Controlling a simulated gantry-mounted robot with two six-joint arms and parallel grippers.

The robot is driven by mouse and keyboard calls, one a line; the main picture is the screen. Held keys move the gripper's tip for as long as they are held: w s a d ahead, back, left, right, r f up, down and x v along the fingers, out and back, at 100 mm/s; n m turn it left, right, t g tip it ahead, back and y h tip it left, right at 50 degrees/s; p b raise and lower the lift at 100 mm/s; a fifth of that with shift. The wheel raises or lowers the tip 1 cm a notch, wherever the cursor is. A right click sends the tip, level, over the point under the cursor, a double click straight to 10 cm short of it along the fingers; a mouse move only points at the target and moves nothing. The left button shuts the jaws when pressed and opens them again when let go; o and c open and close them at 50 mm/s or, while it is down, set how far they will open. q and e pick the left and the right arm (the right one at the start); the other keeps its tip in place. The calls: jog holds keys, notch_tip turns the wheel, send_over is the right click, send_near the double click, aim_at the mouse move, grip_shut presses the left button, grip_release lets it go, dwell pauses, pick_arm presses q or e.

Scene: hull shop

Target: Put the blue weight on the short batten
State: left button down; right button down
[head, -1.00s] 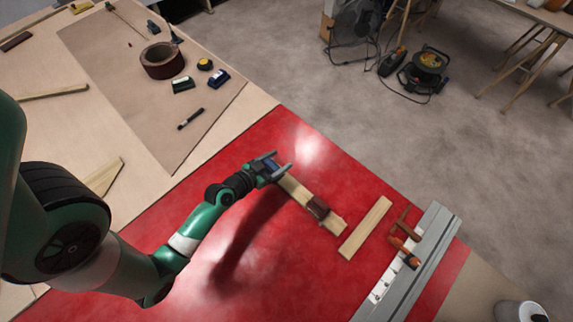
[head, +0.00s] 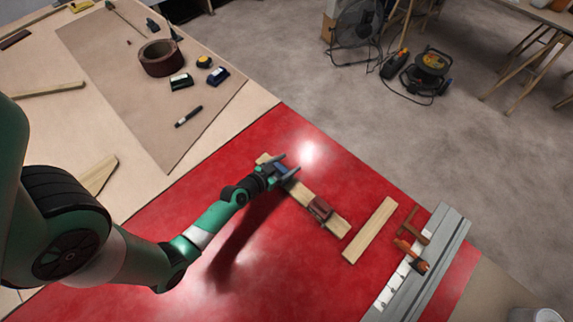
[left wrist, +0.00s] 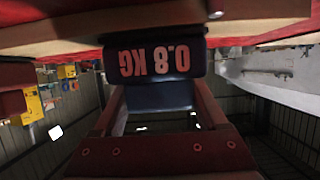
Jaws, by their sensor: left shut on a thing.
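The blue weight (left wrist: 155,62), marked 0.8 KG, sits between the fingers in the left wrist view, its lettering upside down. My left gripper (head: 281,173) is shut on it, and a bit of the weight (head: 282,169) shows between the fingers in the head view. The gripper is at the upper-left part of the longer batten (head: 298,193). I cannot tell whether the weight touches that batten. The short batten (head: 370,230) lies on the red sheet to the right, its top bare. My right gripper is not in view.
A brown-red block (head: 320,209) sits on the longer batten. A clamp (head: 411,256) and a grey metal rail (head: 425,265) stand right of the short batten. The red sheet (head: 215,170) is mostly clear. A tape roll (head: 160,58) is at the back left.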

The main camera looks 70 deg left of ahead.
pick_arm(q)
jog(key=shift+f, duration=0.1)
grip_release()
jog(key=shift+s+r, duration=0.2)
jog(key=v, duration=1.1)
jog(key=shift+s+r, duration=0.2)
jog(key=shift+d, duration=0.15)
